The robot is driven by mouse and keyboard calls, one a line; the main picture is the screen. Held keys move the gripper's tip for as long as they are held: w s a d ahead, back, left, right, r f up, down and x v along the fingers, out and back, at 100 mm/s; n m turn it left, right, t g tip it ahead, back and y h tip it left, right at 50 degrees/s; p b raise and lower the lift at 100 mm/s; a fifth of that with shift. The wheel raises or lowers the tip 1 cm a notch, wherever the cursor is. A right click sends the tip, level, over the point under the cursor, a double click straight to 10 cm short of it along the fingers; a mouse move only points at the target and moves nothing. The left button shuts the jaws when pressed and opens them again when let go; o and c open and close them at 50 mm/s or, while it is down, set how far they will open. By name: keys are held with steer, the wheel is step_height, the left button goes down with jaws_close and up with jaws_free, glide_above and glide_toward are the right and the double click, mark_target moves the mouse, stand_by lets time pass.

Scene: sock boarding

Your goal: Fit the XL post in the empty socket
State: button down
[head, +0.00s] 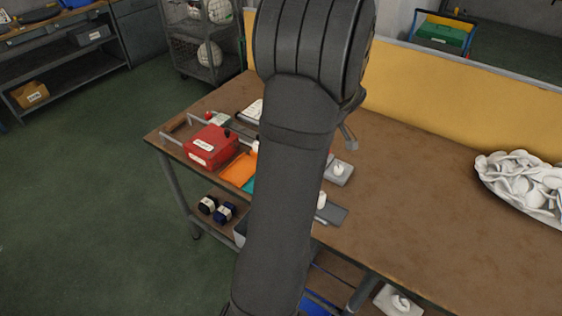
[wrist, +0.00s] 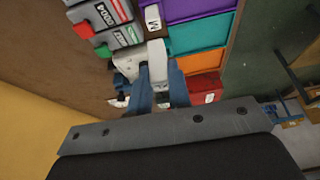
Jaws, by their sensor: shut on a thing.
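My gripper (wrist: 161,90) shows in the wrist view as two blue fingers, shut on a pale white piece (wrist: 157,60) between their tips. It seems to be the XL post, but I cannot read a size mark on it. In the head view my dark arm hides the gripper and what it holds. To the right of the arm, a grey block (head: 338,176) carries a white knob-like piece. A flat grey plate (head: 332,214) at the table's front edge has a small white piece near it. I cannot make out the empty socket.
A red box (head: 211,146) and an orange tray (head: 238,171) lie left of my arm. A bowl of white socks (head: 525,183) stands at the right. The table between is clear.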

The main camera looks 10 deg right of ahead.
steer(key=shift+w+a+f, duration=1.2)
steer(key=shift+w+f, duration=0.05)
steer(key=shift+f, duration=0.45)
steer(key=shift+w+a+f, duration=1.2)
steer(key=shift+f, duration=0.5)
steer(key=shift+w+a+f, duration=1.2)
steer(key=shift+w+f, duration=0.05)
steer(key=shift+f, duration=0.45)
steer(key=shift+f, duration=0.1)
steer(key=c, duration=1.6)
jaws_free()
steer(key=v, duration=1.2)
